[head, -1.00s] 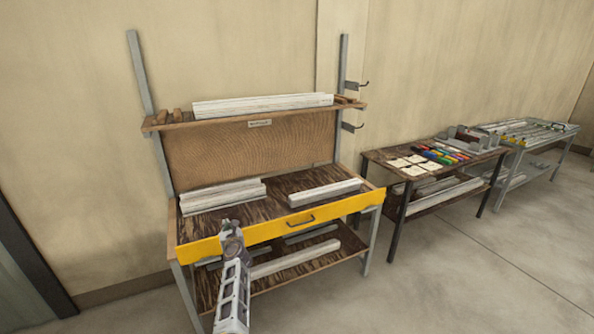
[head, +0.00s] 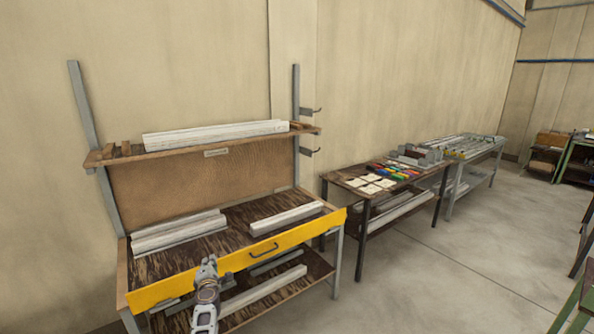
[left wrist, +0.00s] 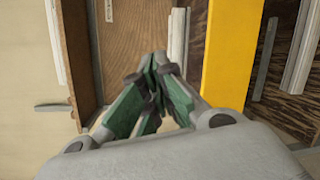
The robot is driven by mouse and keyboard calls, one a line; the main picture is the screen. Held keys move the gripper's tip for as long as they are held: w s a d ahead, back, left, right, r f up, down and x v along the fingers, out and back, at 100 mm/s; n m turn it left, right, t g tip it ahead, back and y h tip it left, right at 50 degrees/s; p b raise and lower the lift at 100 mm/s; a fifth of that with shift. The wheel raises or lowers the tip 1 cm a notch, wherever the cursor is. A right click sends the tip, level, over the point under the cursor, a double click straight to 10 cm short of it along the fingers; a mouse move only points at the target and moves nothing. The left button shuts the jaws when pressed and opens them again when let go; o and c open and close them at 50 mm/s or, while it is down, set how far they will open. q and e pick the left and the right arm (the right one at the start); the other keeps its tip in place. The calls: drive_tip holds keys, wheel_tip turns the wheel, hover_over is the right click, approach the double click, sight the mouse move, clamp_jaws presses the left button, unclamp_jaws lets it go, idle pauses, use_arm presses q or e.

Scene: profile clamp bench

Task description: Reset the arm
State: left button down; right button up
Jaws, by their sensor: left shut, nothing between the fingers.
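My left gripper (head: 207,266) shows in the head view in front of the workbench's yellow drawer front (head: 240,260). In the left wrist view its green-padded fingers (left wrist: 156,70) are closed together with nothing between them. The wrist view also shows the yellow front (left wrist: 230,55) to the right of the fingers and the brown back board (left wrist: 135,35) beyond them. My right gripper is in neither view.
White profiles (head: 180,232) lie on the bench top, with another (head: 285,216) to the right and more on the upper shelf (head: 95,160). A dark side table (head: 340,178) holds coloured items. A grey table (head: 490,150) stands beyond.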

use_arm(q)
drive_tip(key=s+d+f+m+g+h, duration=0.2)
drive_tip(key=d+f+m+h, duration=0.3)
drive_tip(key=d+f+m, duration=0.9)
drive_tip(key=s+d+f+m+g+h, duration=0.15)
drive_tip(key=s+f+m+g, duration=0.55)
drive_tip(key=s+f, duration=1.1)
drive_tip(key=s+a+f+m+g+b, duration=0.1)
drive_tip(key=s+a+f+m, duration=0.1)
drive_tip(key=s+f, duration=0.8)
drive_tip(key=s+a+f+m+g, duration=0.1)
drive_tip(key=s+a+f+m, duration=0.35)
drive_tip(key=s, duration=1.05)
drive_tip(key=s+d+f+g+b, duration=0.1)
drive_tip(key=s+f+g, duration=0.1)
drive_tip(key=s+f, duration=0.9)
drive_tip(key=s+a+f+g+y, duration=0.1)
drive_tip(key=s+a, duration=0.1)
drive_tip(key=s, duration=1.6)
drive_tip(key=shift+a+g, duration=0.3)
drive_tip(key=shift+g, duration=0.1)
drive_tip(key=shift+s+f+m, duration=0.1)
drive_tip(key=shift+m, duration=0.15)
